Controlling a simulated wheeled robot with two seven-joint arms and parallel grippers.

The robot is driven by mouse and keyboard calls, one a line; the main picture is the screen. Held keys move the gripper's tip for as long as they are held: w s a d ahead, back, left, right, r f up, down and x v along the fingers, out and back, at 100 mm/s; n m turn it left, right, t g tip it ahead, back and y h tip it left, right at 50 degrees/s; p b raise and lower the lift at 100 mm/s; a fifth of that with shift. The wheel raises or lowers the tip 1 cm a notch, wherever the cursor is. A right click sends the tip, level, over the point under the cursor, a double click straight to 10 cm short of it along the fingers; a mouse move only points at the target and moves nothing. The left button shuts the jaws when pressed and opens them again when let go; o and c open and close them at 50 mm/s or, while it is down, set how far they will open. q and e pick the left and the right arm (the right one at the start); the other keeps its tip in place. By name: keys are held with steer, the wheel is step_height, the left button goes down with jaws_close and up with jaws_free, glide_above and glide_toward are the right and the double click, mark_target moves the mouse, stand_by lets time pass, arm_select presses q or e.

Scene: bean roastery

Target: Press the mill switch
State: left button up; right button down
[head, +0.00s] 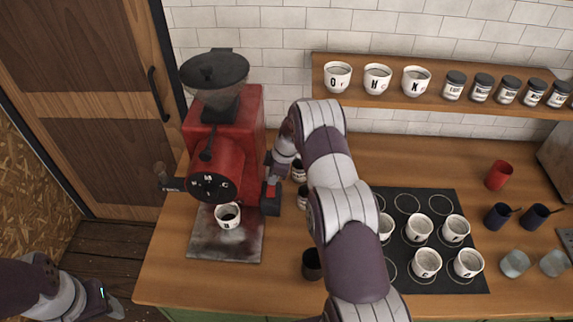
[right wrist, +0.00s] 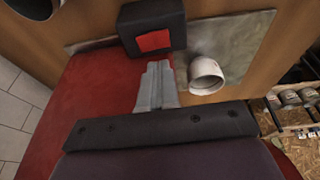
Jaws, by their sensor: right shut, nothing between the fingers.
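The red mill (head: 225,125) with its black hopper stands at the left of the counter. Its switch (head: 271,199) is a black box with a red button, low on the mill's right side. In the right wrist view the switch (right wrist: 153,40) lies just beyond my right gripper's fingertips (right wrist: 158,66). The fingers are shut and empty; contact with the button cannot be told. In the head view my right gripper (head: 271,174) is above the switch, largely hidden by the wrist. My left gripper (head: 108,298) is at the lower left, away from the mill; its finger gap is unclear.
A white cup (head: 228,216) stands on the mill's metal plate (head: 240,248). Dark cups (head: 312,264) and white cups stand close to my right arm. A black mat (head: 450,280) holds several white cups. A shelf (head: 440,101) with cups and jars runs along the wall.

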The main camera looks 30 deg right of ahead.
steer(key=b+v, duration=0.3)
steer(key=v, duration=0.5)
steer(key=w+d+r+m+t+h+b, duration=0.1)
steer(key=w+d+m+t+h, duration=0.15)
steer(key=d, duration=0.65)
steer(key=w+d+m+t+h+b, duration=0.1)
steer(key=d+t+h+b, duration=0.2)
steer(key=d, duration=0.6)
steer(key=w+a+n+t+y, duration=0.2)
steer(key=a+t+y, duration=0.15)
steer(key=a, duration=0.25)
arm_select(q)
step_height(320, 180, down, 8)
steer(key=shift+r, duration=0.15)
arm_select(e)
steer(key=s+a+f+n+g+y, duration=0.2)
steer(key=s+a+g+y, duration=0.3)
steer(key=s, duration=0.3)
steer(key=shift+a+f+g+y, duration=0.35)
steer(key=shift+a+y, duration=0.2)
steer(key=shift+y, duration=0.15)
